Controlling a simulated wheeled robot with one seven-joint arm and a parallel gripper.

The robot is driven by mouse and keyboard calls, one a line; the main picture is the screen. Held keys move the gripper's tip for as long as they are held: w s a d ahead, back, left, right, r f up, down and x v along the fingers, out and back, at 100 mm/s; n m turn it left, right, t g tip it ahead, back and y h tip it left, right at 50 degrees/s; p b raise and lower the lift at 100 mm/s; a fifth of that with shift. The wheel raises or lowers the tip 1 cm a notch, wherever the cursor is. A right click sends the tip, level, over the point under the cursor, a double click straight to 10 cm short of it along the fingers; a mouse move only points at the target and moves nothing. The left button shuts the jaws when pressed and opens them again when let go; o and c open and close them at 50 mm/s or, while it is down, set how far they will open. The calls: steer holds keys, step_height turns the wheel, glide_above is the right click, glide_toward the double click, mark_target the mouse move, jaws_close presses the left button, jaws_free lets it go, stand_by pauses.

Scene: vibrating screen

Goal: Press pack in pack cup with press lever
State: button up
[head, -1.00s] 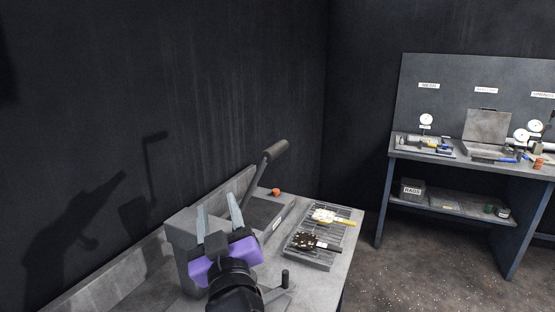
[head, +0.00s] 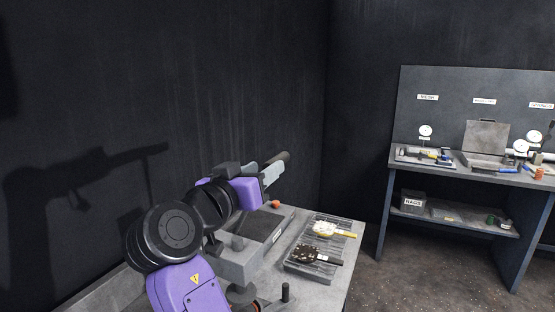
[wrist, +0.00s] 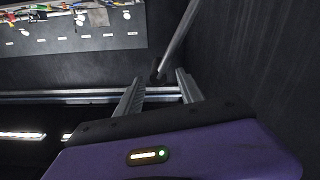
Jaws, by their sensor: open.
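The press lever (head: 284,157) shows its grip end just past my gripper (head: 272,173) in the head view. In the wrist view the lever (wrist: 180,38) is a thin grey rod coming from the top right. Its dark end appears between my open fingers (wrist: 159,90), with gaps on both sides; I cannot tell if they touch. In the head view my arm hides most of the lever and part of the grey press body (head: 242,266) on the bench. I cannot make out the pack cup or the pack.
A rack tray (head: 318,259) holds a white-headed and a dark-headed tool to the right. A short black post (head: 285,291) stands nearer. A second workbench (head: 465,170) with tools and gauges stands farther right.

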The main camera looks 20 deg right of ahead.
mark_target(275, 160)
steer(key=p+x, duration=0.1)
steer(key=x, duration=0.5)
steer(key=shift+r+p, duration=0.1)
steer(key=shift+p, duration=0.2)
steer(key=shift+w+d, duration=0.5)
jaws_close()
stand_by(0.7)
